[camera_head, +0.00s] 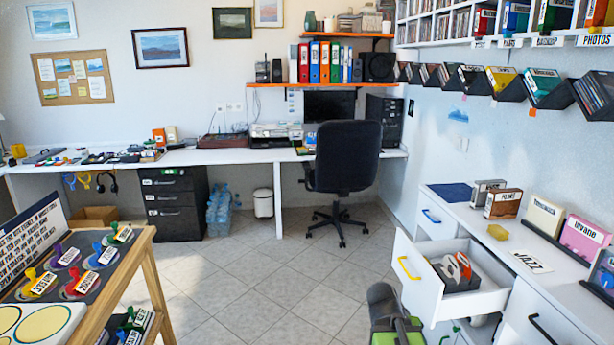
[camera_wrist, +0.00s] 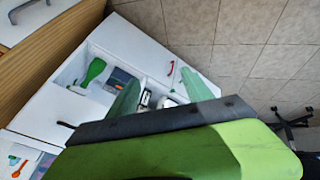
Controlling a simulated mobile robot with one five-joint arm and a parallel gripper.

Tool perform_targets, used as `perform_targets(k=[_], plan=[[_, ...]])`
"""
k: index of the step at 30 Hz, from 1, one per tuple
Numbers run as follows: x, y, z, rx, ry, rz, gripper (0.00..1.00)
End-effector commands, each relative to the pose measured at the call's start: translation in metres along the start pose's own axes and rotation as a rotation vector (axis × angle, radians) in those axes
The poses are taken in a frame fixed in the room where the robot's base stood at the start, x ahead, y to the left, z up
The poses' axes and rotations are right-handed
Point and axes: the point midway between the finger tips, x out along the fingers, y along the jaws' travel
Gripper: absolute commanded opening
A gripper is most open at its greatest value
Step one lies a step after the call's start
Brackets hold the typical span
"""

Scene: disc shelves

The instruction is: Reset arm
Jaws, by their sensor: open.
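My gripper (camera_wrist: 163,84) shows in the wrist view, with two pale green fingers spread apart and nothing between them. White drawer furniture lies beyond the fingers, partly hidden by my dark and green wrist parts. In the head view my green and grey arm (camera_head: 397,322) is at the bottom, right of centre, beside the open white drawer (camera_head: 440,305); the fingers cannot be made out there. The drawer has a yellow handle (camera_head: 408,268) and holds a dark box with discs (camera_head: 455,270).
A wooden stand (camera_head: 152,262) with colourful labelled pieces is at the left. A black office chair (camera_head: 345,160) stands by the far desk (camera_head: 225,156). The white counter (camera_head: 470,205) at the right carries labelled boxes. The tiled floor (camera_head: 245,285) in the middle is free.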

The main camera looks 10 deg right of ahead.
Motion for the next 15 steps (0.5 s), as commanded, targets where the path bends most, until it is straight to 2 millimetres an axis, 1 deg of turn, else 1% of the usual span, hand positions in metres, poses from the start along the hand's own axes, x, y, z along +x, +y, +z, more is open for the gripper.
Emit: perform_targets(k=[1, 3, 6, 8, 9, 11, 12, 13, 15], plan=[[-0.009, -0.026, 0.02, -0.101, -0.05, -0.06, 0.59], [-0.021, -0.057, 0.047, -0.238, -0.114, -0.144, 0.59], [-0.039, -0.092, 0.083, -0.413, -0.184, -0.258, 0.59], [-0.052, -0.111, 0.103, -0.512, -0.218, -0.325, 0.59], [-0.06, -0.122, 0.116, -0.578, -0.238, -0.369, 0.59], [-0.073, -0.138, 0.136, -0.673, -0.264, -0.438, 0.59], [-0.089, -0.138, 0.138, -0.71, -0.274, -0.464, 0.59], [-0.102, -0.132, 0.129, -0.702, -0.272, -0.459, 0.59], [-0.119, -0.124, 0.12, -0.698, -0.271, -0.456, 0.59]])
